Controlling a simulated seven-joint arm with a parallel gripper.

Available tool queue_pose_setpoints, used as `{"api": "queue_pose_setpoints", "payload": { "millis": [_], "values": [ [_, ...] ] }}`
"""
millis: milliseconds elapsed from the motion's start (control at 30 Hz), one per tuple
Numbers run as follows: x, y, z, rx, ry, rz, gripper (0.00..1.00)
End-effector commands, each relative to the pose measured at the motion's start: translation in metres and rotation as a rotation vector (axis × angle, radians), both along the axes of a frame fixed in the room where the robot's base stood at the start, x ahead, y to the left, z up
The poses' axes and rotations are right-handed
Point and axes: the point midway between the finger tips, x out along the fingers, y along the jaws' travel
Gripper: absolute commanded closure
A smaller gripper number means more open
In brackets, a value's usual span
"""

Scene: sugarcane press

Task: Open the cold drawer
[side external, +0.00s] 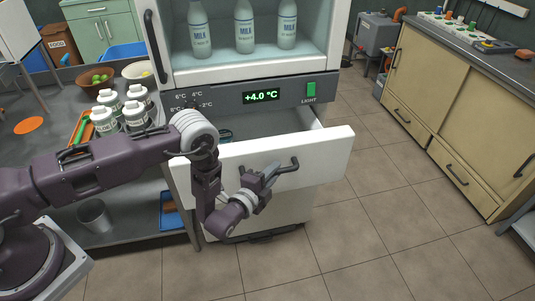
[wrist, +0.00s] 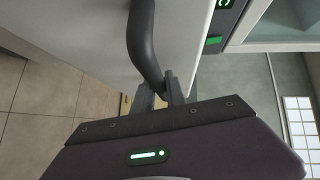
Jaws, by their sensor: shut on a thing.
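The cold drawer (side external: 325,158) is a white drawer below the display panel of the fridge. It stands pulled out, with its interior partly showing behind the front panel. Its dark bar handle (side external: 290,166) is on the front. My gripper (side external: 270,173) is shut on the handle, near its middle. In the wrist view, the two fingers (wrist: 160,88) are around the dark curved handle (wrist: 143,42), with the white drawer front (wrist: 85,45) beside it. My arm and gripper hide the left part of the drawer front.
The fridge panel (side external: 225,98) above reads +4.0 °C, with a green light switch (side external: 311,90). Milk bottles (side external: 244,28) stand above it. Several white bottles (side external: 122,107) stand on the left counter. Beige cabinets (side external: 440,105) stand right. The tiled floor (side external: 370,230) in front is clear.

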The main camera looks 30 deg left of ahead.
Motion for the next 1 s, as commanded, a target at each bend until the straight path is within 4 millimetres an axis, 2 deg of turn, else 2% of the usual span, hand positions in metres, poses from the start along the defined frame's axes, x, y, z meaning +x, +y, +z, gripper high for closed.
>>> {"api": "queue_pose_setpoints", "payload": {
  "millis": [100, 400, 667, 1000],
  "values": [
    [-0.022, -0.023, 0.000, 0.000, -0.001, -0.005, 1.00],
    [-0.061, -0.062, 0.001, 0.000, -0.002, -0.003, 1.00],
    [-0.076, -0.077, 0.001, -0.002, -0.003, -0.001, 1.00],
    [-0.079, -0.080, 0.001, -0.004, -0.003, -0.001, 1.00]
  ]
}}
